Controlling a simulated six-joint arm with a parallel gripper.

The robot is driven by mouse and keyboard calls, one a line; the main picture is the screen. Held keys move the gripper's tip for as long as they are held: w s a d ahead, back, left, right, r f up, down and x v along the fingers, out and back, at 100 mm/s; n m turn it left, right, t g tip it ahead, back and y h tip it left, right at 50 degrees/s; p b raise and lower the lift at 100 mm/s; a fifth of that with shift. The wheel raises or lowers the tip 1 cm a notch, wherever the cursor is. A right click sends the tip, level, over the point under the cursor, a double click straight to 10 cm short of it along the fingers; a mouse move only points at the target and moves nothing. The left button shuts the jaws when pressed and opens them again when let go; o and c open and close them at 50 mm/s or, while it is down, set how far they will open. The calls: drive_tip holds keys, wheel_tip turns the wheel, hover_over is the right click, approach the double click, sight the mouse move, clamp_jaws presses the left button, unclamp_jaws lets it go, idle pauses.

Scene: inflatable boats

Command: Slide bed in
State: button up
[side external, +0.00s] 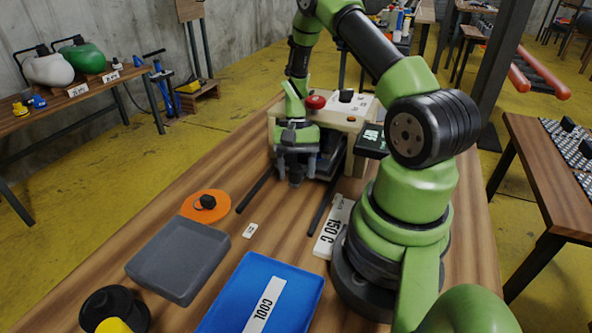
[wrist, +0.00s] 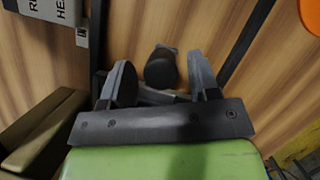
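The cream machine (side external: 357,125) stands at the back of the wooden bench, with a red knob on top. Two dark rails (side external: 254,191) run out from its opening toward the front. My gripper (side external: 296,165) points down between the rails at the opening. In the wrist view my gripper (wrist: 160,68) is open, with a dark rounded knob (wrist: 162,70) between its fingers and a gap visible on each side. This knob also shows below the fingers in the side view (side external: 296,178). The bed itself is mostly hidden behind my gripper, so its exact position is unclear.
A blue tray (side external: 228,279) marked COOL, a grey tray (side external: 158,282) and an orange disc (side external: 190,207) with a black knob lie in front. A 150 C plate (side external: 334,228) lies beside the right rail. A small white tag (side external: 250,231) lies on bare wood.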

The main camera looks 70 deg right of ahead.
drive_tip(key=shift+a+r, duration=0.1)
wheel_tip(320, 180, up, 10)
drive_tip(key=shift+f, duration=0.1)
idle(0.5)
drive_tip(key=w+a+r+n+t+h, duration=0.1)
drive_tip(key=a+r+n+t+h, duration=0.1)
drive_tip(key=a+r, duration=0.45)
drive_tip(key=s+a+r+n+t, duration=0.6)
drive_tip(key=s+a+r+t, duration=0.1)
drive_tip(key=a+r, duration=0.4)
drive_tip(key=shift+s+a+r+n, duration=0.15)
drive_tip(key=shift+s+r+n, duration=0.35)
drive_tip(key=shift+s, duration=0.4)
drive_tip(key=shift+r, duration=0.1)
